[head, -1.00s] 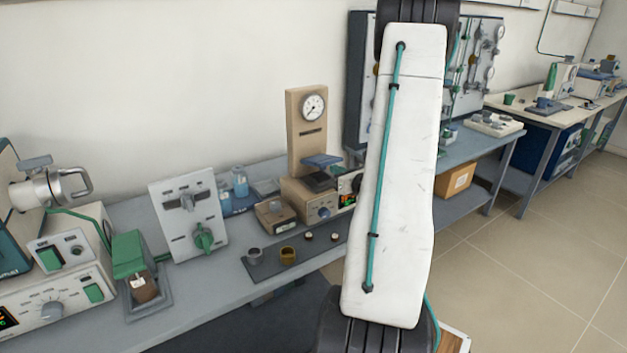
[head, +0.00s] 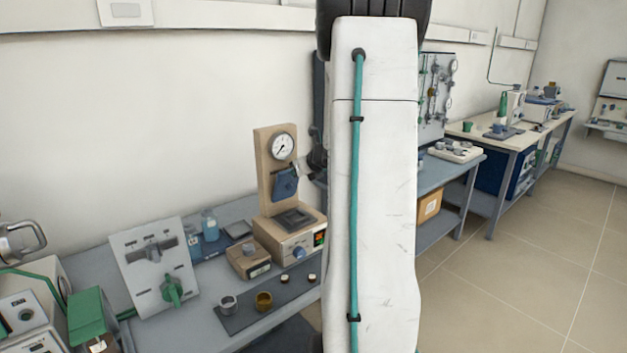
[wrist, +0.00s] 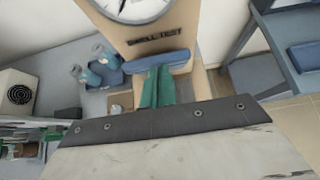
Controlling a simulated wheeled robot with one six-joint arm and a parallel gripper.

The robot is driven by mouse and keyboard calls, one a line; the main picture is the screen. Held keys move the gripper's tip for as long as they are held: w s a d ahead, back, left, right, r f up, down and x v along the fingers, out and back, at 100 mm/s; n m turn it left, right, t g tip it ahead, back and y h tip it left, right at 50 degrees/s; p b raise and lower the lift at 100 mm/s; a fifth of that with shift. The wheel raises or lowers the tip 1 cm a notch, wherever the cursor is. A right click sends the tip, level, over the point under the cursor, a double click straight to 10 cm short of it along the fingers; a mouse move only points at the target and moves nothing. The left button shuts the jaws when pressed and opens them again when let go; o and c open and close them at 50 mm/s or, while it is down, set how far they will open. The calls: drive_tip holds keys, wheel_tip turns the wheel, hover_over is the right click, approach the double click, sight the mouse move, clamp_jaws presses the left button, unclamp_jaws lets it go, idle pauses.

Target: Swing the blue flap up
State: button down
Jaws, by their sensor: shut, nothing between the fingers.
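The blue flap (head: 285,184) is on the front of the beige gauge column (head: 264,150), below its round dial. It is tilted up steeply, its broad face showing in the head view, above the dark plate on the unit's base. In the wrist view the flap (wrist: 172,62) is a blue bar below the lettering. My gripper (wrist: 157,78) is shut and empty, its green fingertips at the flap's near edge; whether they touch it I cannot tell. In the head view my arm hides much of the middle, and my gripper shows only partly, right of the flap.
A beige control box (head: 290,238) with a blue knob is under the column. On the bench left are small cups on a dark mat (head: 238,320), blue bottles (head: 210,224) and a white panel with a green knob (head: 152,262). Open floor lies right.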

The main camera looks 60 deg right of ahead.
sight(293, 187)
drive_tip(key=w, duration=0.1)
drive_tip(key=w+d+r, duration=0.1)
drive_tip(key=shift+w+r, duration=0.3)
drive_tip(key=shift+w, duration=0.1)
idle(0.4)
drive_tip(key=shift+r, duration=0.15)
drive_tip(key=shift+r, duration=0.2)
drive_tip(key=s+a+r, duration=0.1)
drive_tip(key=s+r, duration=0.3)
drive_tip(key=r, duration=0.4)
drive_tip(key=shift+s+a+r, duration=0.15)
drive_tip(key=shift+s+a, duration=0.05)
